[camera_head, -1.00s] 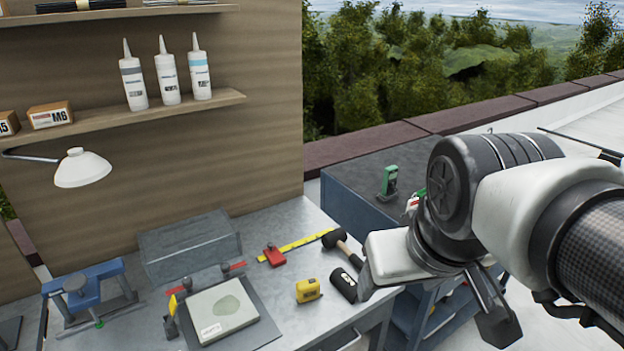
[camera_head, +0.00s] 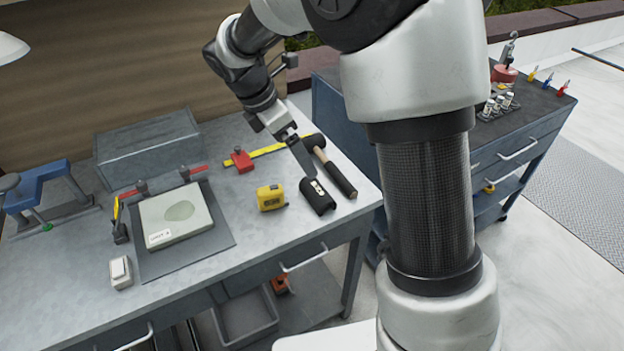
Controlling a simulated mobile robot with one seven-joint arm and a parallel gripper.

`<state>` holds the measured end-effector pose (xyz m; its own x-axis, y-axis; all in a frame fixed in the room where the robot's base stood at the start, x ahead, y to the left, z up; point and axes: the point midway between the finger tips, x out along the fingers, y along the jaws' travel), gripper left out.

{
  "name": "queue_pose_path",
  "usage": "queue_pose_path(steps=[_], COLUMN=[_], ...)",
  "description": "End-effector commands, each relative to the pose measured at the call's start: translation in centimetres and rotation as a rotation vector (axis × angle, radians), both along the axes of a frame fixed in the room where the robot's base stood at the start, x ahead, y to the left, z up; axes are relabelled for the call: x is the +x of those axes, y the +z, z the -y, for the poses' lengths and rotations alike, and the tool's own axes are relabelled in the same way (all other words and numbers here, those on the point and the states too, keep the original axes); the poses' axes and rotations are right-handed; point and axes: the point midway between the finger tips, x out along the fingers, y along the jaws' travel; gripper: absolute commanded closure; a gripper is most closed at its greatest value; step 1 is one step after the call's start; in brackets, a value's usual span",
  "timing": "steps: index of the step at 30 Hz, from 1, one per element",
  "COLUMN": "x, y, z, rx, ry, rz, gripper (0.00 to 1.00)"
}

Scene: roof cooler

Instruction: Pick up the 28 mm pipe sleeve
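A short black cylinder with a white label, which looks like the pipe sleeve (camera_head: 317,196), lies on its side on the grey workbench (camera_head: 268,228), near its right end. Its label is too small to read. My gripper (camera_head: 308,170) points down just above and behind the sleeve, with its dark finger tip close to the sleeve's upper edge. I cannot tell whether it touches. Only one finger shows clearly, so the opening between the fingers is hidden.
A pale slab (camera_head: 176,215) lies on a dark mat farther left. A tool cabinet (camera_head: 518,140) stands at right.

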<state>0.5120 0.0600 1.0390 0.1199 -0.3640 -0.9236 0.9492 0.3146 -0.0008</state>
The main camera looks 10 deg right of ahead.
Motion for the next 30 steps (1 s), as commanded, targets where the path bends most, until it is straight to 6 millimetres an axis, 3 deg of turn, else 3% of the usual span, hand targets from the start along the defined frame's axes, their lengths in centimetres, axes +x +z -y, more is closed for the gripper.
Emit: queue_pose_path(steps=[12, 23, 30], x=[0.8, 1.1, 1.0], y=[-8.4, -10.8, -14.1], z=[3.3, 4.4, 5.6], rx=[0.000, 0.001, 0.000], ry=[-0.007, -0.007, -0.007], rz=[-0.003, -0.001, -0.003], gripper=[0.00, 0.00, 0.00])
